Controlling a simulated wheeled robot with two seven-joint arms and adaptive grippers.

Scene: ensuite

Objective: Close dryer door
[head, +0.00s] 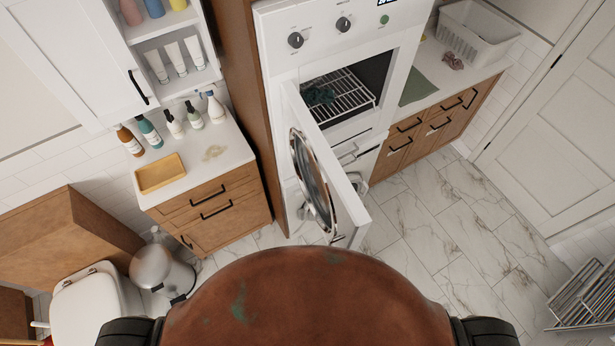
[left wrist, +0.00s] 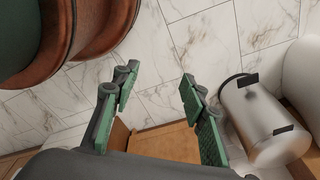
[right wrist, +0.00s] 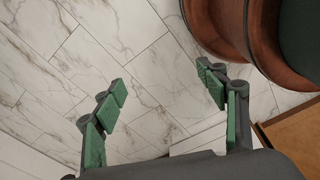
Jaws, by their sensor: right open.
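The white dryer (head: 275,30) stands at the centre back in the head view, with knobs on its panel. Its opening shows a wire rack (head: 350,98) with a dark green cloth (head: 318,95) on it. The dryer door (head: 335,170), white with a round window, stands wide open, swung out toward me from the left side of the opening. My left gripper (left wrist: 160,92) is open and empty above the marble floor. My right gripper (right wrist: 163,88) is open and empty, also over the floor. Neither gripper shows in the head view, and neither touches the door.
A wooden cabinet (head: 235,208) with bottles and a yellow tray (head: 160,173) stands left of the dryer. A metal bin (head: 160,268) and a white toilet (head: 88,300) are lower left. A counter with a white basket (head: 475,35) is right.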

